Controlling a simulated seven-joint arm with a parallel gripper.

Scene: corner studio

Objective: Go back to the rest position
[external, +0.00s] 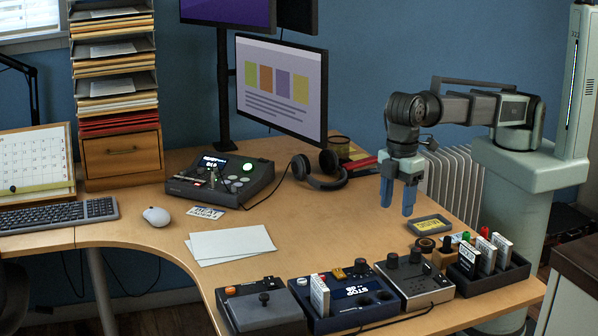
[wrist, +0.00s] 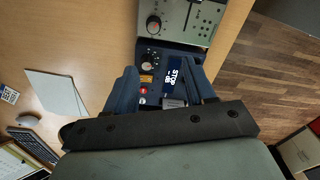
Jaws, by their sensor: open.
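My gripper (external: 397,197) hangs from the arm over the right part of the wooden desk, with its blue fingers pointing down. The fingers are apart and nothing is between them. In the external view it is above the desk, left of a small dark tray (external: 430,226) with a yellow label. In the wrist view my gripper (wrist: 165,88) shows both blue fingers spread, with a dark blue device (wrist: 176,55) marked STOP seen beyond them.
Several devices line the desk's front edge, including the blue STOP box (external: 349,291) and a black holder with cards (external: 487,272). Headphones (external: 320,171), a monitor (external: 281,87) and a mixer (external: 220,178) stand further back.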

